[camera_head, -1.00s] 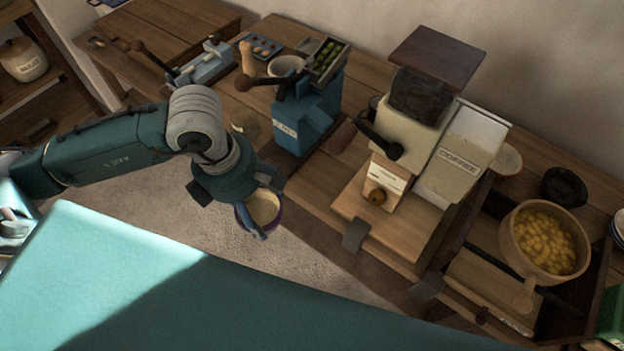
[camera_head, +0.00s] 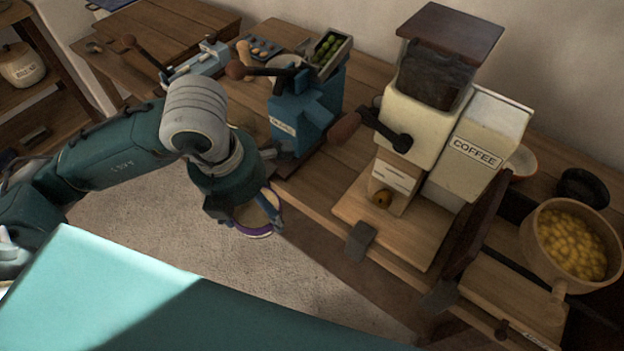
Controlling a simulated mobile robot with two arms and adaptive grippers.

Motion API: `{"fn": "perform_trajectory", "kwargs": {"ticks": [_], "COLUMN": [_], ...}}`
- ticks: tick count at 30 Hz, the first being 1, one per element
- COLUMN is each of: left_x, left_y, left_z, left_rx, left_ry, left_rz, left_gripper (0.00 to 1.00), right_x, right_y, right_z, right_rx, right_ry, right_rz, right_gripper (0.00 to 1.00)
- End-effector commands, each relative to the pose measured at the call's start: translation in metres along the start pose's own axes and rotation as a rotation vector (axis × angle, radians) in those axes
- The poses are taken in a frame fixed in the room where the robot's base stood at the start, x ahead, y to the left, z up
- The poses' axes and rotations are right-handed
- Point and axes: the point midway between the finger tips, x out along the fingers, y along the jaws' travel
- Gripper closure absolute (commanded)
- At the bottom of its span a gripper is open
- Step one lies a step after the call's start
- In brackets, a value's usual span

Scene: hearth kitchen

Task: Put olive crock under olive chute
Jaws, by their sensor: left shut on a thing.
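My left gripper (camera_head: 262,196) is shut on a round crock (camera_head: 258,218) with a purple side and a pale, cream-coloured top or inside. It holds the crock tilted, in the air in front of the counter edge and over the floor. The gripper hides part of the crock. The blue olive machine (camera_head: 300,118) stands on the counter just behind and to the right of the gripper, with a tray of green olives (camera_head: 329,50) on top. Its chute is not clear to see, as my gripper is close before it. My right gripper is out of view.
A cream coffee grinder (camera_head: 418,120) stands on a wooden board (camera_head: 378,228) to the right. A pan of yellow food (camera_head: 570,243) is at the far right. A blue-grey press (camera_head: 198,66) stands at the back left. The floor (camera_head: 180,235) below is clear.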

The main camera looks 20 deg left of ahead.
Motion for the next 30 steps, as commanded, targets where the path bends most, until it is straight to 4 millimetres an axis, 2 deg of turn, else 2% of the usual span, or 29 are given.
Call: {"fn": "perform_trajectory", "kwargs": {"ticks": [1, 3, 8, 15, 22, 23, 27, 30], "left_x": [0.006, -0.003, 0.002, 0.011, 0.020, 0.021, 0.043, 0.052], "left_y": [0.000, -0.001, -0.001, -0.002, -0.002, -0.002, -0.001, -0.001], "left_z": [0.003, 0.018, 0.051, 0.110, 0.161, 0.166, 0.161, 0.160], "left_rx": [0.004, 0.000, 0.001, 0.000, 0.001, 0.002, 0.003, 0.003], "left_ry": [-0.008, -0.003, -0.003, -0.002, -0.001, -0.001, 0.003, 0.000], "left_rz": [0.001, -0.002, -0.003, -0.002, -0.002, -0.001, 0.000, 0.000], "left_gripper": [0.64, 0.64, 0.64, 0.64, 0.64, 0.64, 0.64, 0.64], "right_x": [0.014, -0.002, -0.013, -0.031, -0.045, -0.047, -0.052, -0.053], "right_y": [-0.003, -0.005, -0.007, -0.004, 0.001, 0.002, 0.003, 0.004], "right_z": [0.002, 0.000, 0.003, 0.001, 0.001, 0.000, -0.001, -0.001], "right_rx": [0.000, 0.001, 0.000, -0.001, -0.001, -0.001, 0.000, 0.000], "right_ry": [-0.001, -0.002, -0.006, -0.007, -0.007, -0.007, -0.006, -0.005], "right_rz": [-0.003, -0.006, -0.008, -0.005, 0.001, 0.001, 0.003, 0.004], "right_gripper": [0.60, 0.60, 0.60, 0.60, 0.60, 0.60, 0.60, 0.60]}}
